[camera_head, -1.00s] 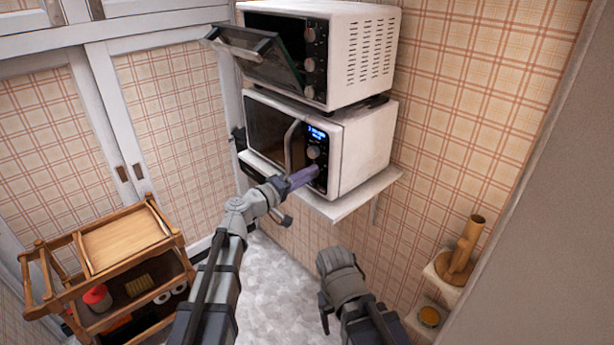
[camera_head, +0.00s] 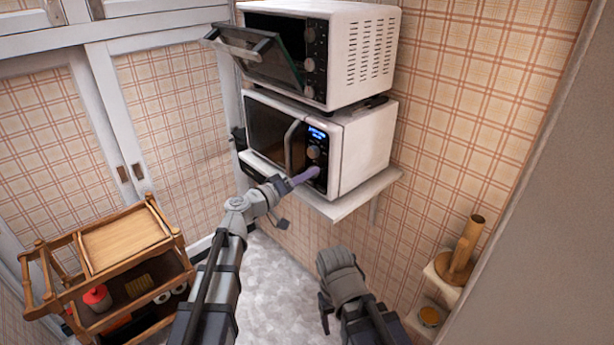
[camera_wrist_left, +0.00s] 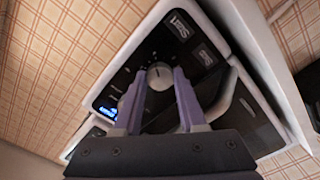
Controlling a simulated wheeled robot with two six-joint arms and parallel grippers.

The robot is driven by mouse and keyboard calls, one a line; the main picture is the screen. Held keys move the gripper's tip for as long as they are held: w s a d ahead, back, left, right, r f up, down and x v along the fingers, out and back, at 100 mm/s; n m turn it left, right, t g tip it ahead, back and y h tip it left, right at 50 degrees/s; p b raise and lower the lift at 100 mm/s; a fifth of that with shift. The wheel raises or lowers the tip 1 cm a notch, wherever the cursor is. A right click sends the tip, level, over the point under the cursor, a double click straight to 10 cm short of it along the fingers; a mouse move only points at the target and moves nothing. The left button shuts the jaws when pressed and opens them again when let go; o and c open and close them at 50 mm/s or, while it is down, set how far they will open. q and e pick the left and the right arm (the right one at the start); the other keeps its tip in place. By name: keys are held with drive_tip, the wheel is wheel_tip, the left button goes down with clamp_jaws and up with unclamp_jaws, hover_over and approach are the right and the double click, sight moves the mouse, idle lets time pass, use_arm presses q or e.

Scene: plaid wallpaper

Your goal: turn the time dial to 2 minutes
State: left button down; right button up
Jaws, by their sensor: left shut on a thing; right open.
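The white microwave (camera_head: 362,148) stands on a wall shelf, with a lit blue display (camera_head: 317,133) on its dark control panel. One round dial (camera_head: 313,152) shows just under the display. My left gripper (camera_head: 314,173) is at the lower part of that panel, its purple fingers covering what lies there. In the left wrist view a round silver dial (camera_wrist_left: 159,77) with a pointer line sits between the fingertips, and the gripper is shut on it. The dial's markings are too small to read. My right gripper (camera_head: 326,312) is open and empty, low in front of the shelf.
A toaster oven (camera_head: 370,55) with its door (camera_head: 257,60) hanging open stands above the microwave. The shelf (camera_head: 345,203) juts out below. A wooden cart (camera_head: 125,238) stands at left, and small wall shelves (camera_head: 447,268) at right. The floor between is clear.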

use_arm(q)
drive_tip(key=shift+s, duration=0.1)
drive_tip(key=shift+c, duration=2.3)
unclamp_jaws()
drive_tip(key=v, duration=0.7)
drive_tip(key=shift+s+a, duration=0.25)
drive_tip(key=shift+a, duration=0.05)
